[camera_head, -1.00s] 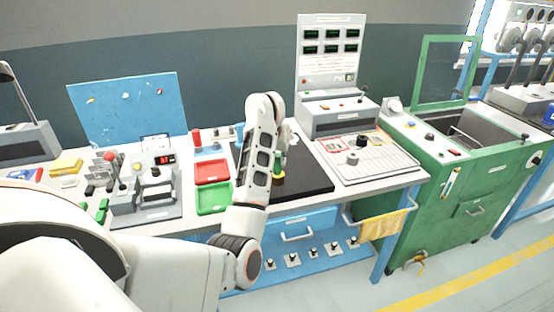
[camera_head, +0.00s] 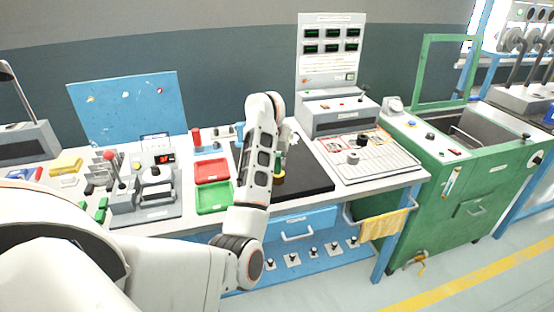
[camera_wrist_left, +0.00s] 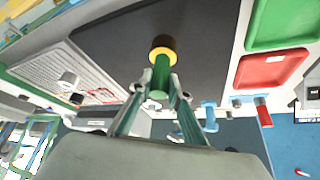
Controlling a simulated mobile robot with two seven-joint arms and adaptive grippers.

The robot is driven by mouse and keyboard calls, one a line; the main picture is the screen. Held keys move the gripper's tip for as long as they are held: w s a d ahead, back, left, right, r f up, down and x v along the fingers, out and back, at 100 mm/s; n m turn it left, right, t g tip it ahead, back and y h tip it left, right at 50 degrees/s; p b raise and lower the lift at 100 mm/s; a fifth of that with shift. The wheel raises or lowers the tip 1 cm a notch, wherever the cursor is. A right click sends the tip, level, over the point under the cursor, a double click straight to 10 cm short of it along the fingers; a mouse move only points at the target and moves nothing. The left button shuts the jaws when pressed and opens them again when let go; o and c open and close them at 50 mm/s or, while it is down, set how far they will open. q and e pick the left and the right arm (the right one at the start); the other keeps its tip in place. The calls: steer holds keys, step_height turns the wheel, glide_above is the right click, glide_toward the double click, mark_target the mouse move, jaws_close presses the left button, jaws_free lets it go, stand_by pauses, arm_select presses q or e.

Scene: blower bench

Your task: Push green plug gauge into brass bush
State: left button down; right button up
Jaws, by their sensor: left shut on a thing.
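The green plug gauge (camera_wrist_left: 161,72) is between the fingertips of my left gripper (camera_wrist_left: 159,88), which is shut on it. It also shows in the head view (camera_head: 282,160), partly hidden beside my left arm. The brass bush (camera_wrist_left: 162,50) is a yellow ring at the far end of the gauge, over the dark mat. In the head view the bush (camera_head: 278,178) is low beside my forearm. The gauge is in line with the bush and seems to meet it; how deep it sits I cannot tell. My right gripper is not in view.
The black mat (camera_head: 311,178) has bare room to the right of the bush. A red tray (camera_head: 212,171) and a green tray (camera_head: 213,197) lie to its left. A grey console (camera_head: 338,118) stands behind right, and a blue drawer (camera_head: 305,224) is below the bench.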

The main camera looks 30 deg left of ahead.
arm_select(q)
steer(key=shift+f, duration=0.15)
steer(key=c, duration=1.8)
jaws_free()
steer(key=v, duration=1.2)
